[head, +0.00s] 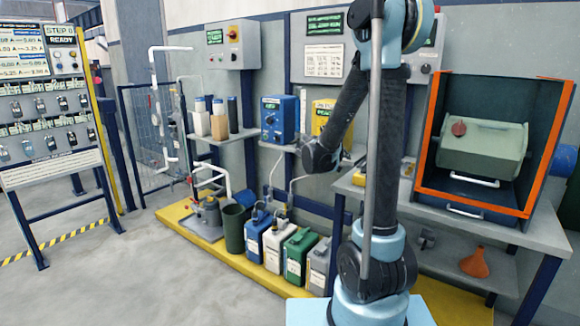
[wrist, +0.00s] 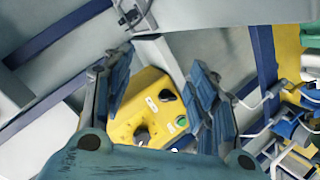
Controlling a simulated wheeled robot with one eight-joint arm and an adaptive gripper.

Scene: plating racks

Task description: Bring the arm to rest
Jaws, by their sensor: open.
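My arm rises in the middle of the head view and bends over, with its forearm slanting down to a dark wrist joint left of the upright links. My gripper (wrist: 161,66) shows in the wrist view, its two blue-padded fingers spread apart with nothing between them. Beyond and between the fingers is a yellow control box (wrist: 150,110) with dark knobs and a green button; I cannot tell how far away it is. In the head view the gripper's fingers are mostly hidden behind my arm.
A workbench (head: 480,222) on the right carries an orange-edged cabinet (head: 425,130) with a grey-green container (head: 480,150). A blue pump box (head: 280,118) and a yellow box (head: 325,113) stand by the wall. Several jugs (head: 298,255) line a yellow platform.

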